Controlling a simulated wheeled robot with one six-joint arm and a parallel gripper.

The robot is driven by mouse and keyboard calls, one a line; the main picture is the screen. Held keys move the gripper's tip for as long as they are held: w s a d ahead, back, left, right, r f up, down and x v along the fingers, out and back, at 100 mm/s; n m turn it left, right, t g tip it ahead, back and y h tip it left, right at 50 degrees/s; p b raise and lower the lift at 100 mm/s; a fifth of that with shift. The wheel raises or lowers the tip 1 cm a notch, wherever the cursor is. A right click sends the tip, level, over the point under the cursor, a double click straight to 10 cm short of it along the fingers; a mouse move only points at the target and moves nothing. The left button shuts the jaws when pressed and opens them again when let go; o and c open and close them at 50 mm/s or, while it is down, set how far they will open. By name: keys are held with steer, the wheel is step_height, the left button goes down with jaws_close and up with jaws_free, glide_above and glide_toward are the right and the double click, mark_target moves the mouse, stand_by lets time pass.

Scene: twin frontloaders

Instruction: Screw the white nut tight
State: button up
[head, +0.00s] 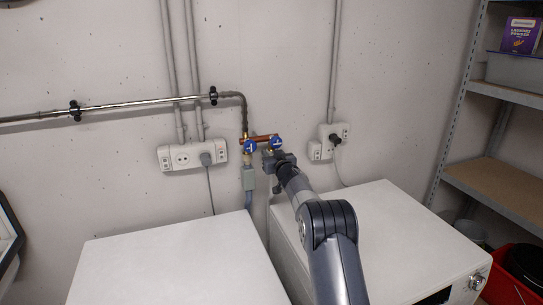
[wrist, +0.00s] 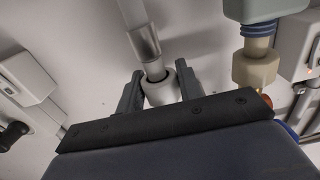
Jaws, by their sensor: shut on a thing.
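The white nut (wrist: 159,91) shows in the wrist view as a pale round collar at the end of a grey hose (wrist: 143,40). My gripper (wrist: 159,88) is shut on it, with one dark finger on each side. In the head view my gripper (head: 276,160) is just below the right blue-handled tap (head: 276,143) on the copper pipe. There the gripper and arm hide the nut. The nut's threads and its seating on the tap cannot be seen.
The left blue-handled tap (head: 249,146) is close beside, with a grey hose box (head: 249,178) below it. A beige nut (wrist: 256,66) is right of my gripper in the wrist view. Wall sockets (head: 193,156) flank the taps. Two white machines (head: 180,262) stand below.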

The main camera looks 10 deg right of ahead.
steer(key=shift+r+y+p, duration=0.3)
steer(key=shift+r+p, duration=0.1)
steer(key=shift+p, duration=0.85)
steer(key=n+g+y+p, duration=0.1)
steer(key=n+y+p, duration=0.1)
steer(key=p, duration=0.7)
steer(key=shift+w+y, duration=0.1)
steer(key=shift+y, duration=0.4)
steer(key=shift+n+g+y+p, duration=0.3)
steer(key=shift+n+y+p, duration=0.3)
steer(key=shift+p, duration=0.3)
steer(key=shift+f+n+y, duration=0.2)
steer(key=shift+n+y, duration=0.1)
steer(key=shift+f+n+g+y+b, duration=0.1)
steer(key=shift+n+g+y+b, duration=0.2)
steer(key=shift+n+g+y, duration=0.25)
steer(key=o, duration=0.8)
steer(key=v, duration=0.7)
steer(key=shift+p, duration=0.45)
